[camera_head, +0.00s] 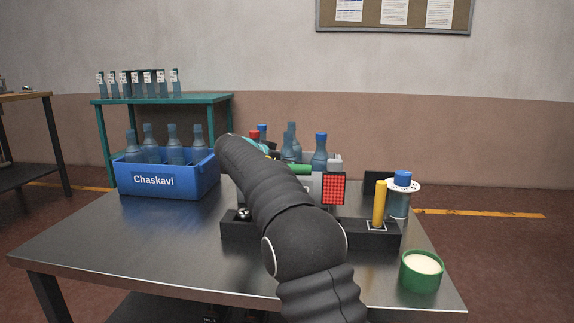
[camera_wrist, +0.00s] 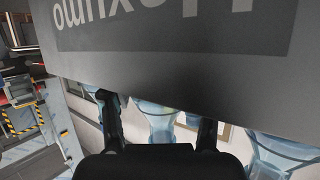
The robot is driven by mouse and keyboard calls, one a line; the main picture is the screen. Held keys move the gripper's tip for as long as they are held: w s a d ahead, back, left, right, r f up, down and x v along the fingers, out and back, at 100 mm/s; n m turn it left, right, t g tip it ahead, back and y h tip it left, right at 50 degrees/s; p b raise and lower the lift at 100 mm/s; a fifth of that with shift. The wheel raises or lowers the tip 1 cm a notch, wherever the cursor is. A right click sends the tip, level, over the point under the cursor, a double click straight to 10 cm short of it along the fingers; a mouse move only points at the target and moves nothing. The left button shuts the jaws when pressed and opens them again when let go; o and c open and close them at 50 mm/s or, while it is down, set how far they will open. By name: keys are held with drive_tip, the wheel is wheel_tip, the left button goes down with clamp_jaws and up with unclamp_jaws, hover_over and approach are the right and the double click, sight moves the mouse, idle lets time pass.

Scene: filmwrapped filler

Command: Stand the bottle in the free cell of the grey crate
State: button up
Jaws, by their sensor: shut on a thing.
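The grey crate (camera_head: 335,160) stands on the metal table behind my arm in the head view, mostly hidden. In the wrist view a large grey wall with a dark label, likely the crate's (camera_wrist: 200,68), fills the upper part. My gripper (camera_wrist: 156,113) is shut on a clear bluish bottle (camera_wrist: 158,128), which shows between its two fingers below that wall. A taller uncapped bottle (camera_head: 291,138) rises there among capped ones, such as a blue-capped bottle (camera_head: 320,150). The free cell is not visible.
A blue crate (camera_head: 190,182) of bottles stands at the table's left. A black fixture (camera_head: 370,236) with a yellow post (camera_head: 380,204) and a blue-capped bottle (camera_head: 398,205) is at right. A green tub (camera_head: 421,278) sits at the front right. The table's left front is clear.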

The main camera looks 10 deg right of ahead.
drive_tip(key=shift+f, duration=0.2)
drive_tip(key=o, duration=0.9)
drive_tip(key=shift+c, duration=0.2)
drive_tip(key=shift+r, duration=0.15)
drive_tip(key=v, duration=1.2)
drive_tip(key=shift+r, duration=0.15)
